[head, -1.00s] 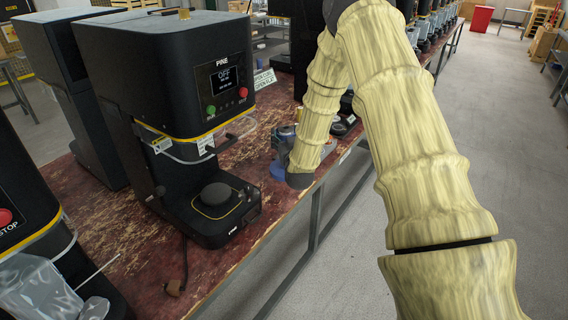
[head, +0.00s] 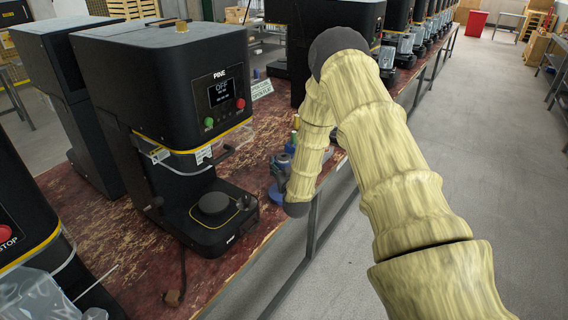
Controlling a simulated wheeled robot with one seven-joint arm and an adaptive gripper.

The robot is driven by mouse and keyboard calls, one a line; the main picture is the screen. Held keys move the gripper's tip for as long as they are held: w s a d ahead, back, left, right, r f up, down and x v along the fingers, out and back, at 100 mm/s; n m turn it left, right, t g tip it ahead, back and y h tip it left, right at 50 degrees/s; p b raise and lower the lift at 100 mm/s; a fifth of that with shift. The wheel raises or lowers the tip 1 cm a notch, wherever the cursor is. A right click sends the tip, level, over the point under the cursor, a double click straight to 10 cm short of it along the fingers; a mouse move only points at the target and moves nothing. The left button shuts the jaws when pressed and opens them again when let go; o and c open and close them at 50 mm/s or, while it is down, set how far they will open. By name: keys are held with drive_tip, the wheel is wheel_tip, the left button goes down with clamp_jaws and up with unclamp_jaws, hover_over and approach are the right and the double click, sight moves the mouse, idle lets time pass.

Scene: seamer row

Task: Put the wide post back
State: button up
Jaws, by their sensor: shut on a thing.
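My gripper (head: 279,172) appears as a small grey-blue shape beside my sleeved forearm, over the front edge of the red bench. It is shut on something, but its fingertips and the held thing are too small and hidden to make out. I cannot pick out the wide post for certain. The seamer marked PINE (head: 165,85) stands left of my gripper, its screen reading OFF. On its base sits a low round dark pad (head: 213,203), apart from my gripper.
The worn red bench (head: 130,255) runs away to the back right, with more machines along it. Another seamer (head: 20,200) is at the left edge. Grey floor (head: 470,130) is open on the right.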

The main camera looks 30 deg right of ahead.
drive_tip(key=shift+f, duration=0.1)
drive_tip(key=o, duration=1.6)
drive_tip(key=shift+s, duration=0.1)
drive_tip(key=b+v, duration=0.3)
drive_tip(key=v, duration=0.8)
drive_tip(key=shift+s+a, duration=0.2)
drive_tip(key=shift+s, duration=0.15)
